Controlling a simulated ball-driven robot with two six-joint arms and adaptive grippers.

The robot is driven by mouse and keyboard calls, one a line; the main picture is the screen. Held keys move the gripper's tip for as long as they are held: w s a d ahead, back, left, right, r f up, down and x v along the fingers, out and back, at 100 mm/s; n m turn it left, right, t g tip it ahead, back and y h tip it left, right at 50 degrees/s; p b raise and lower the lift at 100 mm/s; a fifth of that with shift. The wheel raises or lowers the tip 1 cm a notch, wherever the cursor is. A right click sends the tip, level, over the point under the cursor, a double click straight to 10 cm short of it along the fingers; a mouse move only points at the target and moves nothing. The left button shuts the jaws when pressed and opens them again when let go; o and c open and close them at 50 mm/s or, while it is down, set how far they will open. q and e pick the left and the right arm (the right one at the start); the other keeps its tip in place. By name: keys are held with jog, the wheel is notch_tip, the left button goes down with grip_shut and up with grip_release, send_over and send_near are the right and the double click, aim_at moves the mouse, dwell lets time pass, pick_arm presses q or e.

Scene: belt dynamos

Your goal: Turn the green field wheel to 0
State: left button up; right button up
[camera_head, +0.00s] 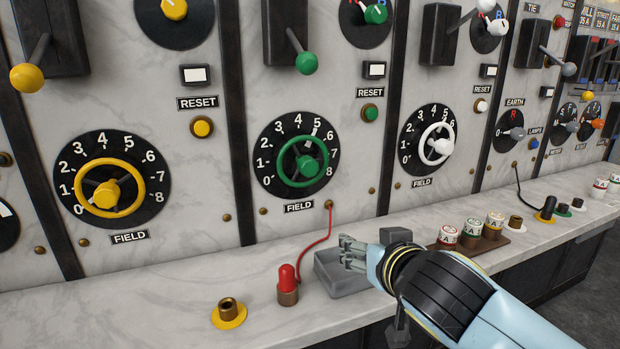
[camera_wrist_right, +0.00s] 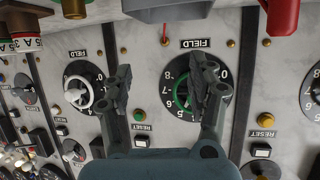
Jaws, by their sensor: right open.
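The green field wheel (camera_head: 303,162) sits on a black dial numbered 0 to 8 on the marble panel, above a FIELD label. A pale mark shows near its 5, but I cannot tell its exact reading. My right gripper (camera_head: 350,254) is below and to the right of the wheel, over the bench, apart from it. In the right wrist view, which is upside down, my right gripper (camera_wrist_right: 162,85) has its fingers spread and empty. The green wheel (camera_wrist_right: 178,97) lies beyond them, partly hidden by one finger. My left gripper is not in view.
A yellow field wheel (camera_head: 137,196) is to the left and a white one (camera_head: 449,131) to the right. A grey tray (camera_head: 340,279) lies below my right gripper. A red plug (camera_head: 287,277) with a red cable stands on the bench below the green wheel.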

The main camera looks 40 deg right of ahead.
aim_at(311, 168)
jog(key=w+a+r+t+y, duration=0.1)
jog(key=w+a+r+t, duration=0.1)
jog(key=w+r+t, duration=0.45)
jog(key=shift+g+y, duration=0.3)
jog(key=shift+g, duration=0.15)
jog(key=p+x, duration=0.1)
jog(key=x, duration=0.2)
jog(key=r+p+x, duration=0.1)
jog(key=x, duration=0.3)
jog(key=p+x, duration=0.1)
jog(key=x, duration=0.3)
jog(key=shift+w+r, duration=0.1)
jog(key=shift+r, duration=0.3)
jog(key=c, duration=1.1)
jog(key=shift+c, duration=0.2)
